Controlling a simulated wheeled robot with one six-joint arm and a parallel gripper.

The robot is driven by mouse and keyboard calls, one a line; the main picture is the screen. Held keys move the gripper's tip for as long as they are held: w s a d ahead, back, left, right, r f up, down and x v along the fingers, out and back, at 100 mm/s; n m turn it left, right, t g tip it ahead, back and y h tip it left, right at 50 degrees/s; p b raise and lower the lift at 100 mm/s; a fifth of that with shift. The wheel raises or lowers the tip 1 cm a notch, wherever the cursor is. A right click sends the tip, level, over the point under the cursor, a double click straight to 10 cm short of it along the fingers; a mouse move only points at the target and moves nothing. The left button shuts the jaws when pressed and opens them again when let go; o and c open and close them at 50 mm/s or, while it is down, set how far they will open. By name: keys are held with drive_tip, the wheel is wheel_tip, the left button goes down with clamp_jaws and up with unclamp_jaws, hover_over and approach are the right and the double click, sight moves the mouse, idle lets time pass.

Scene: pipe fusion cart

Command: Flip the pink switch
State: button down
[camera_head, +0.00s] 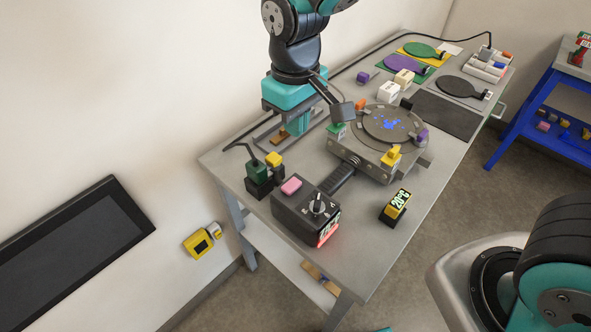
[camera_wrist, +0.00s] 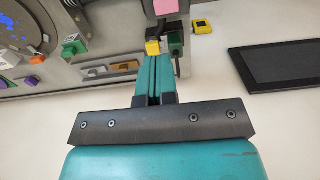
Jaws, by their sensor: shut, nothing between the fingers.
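The pink switch (camera_head: 291,186) is on top of a dark control box (camera_head: 290,215) near the table's front left end. It also shows at the top edge of the wrist view (camera_wrist: 165,6), partly cut off. My gripper (camera_head: 298,130) hangs fingers-down behind and above the box, near the table's wall-side edge, apart from the switch. In the wrist view its teal fingers (camera_wrist: 153,62) are together and empty, with the tips appearing just below a yellow block (camera_wrist: 153,47).
The yellow block (camera_head: 273,159) and a green piece (camera_head: 256,171) sit on a dark base between my gripper and the box. The box also bears a knob (camera_head: 318,207) and a red-lit display. A round plate machine (camera_head: 375,150) stands right. A "20°C" display (camera_head: 396,207) stands front right.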

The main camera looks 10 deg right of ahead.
sight(295, 182)
drive_tip(key=shift+f, duration=0.1)
wheel_tip(295, 182, down, 14)
drive_tip(key=p, duration=0.4)
idle(0.3)
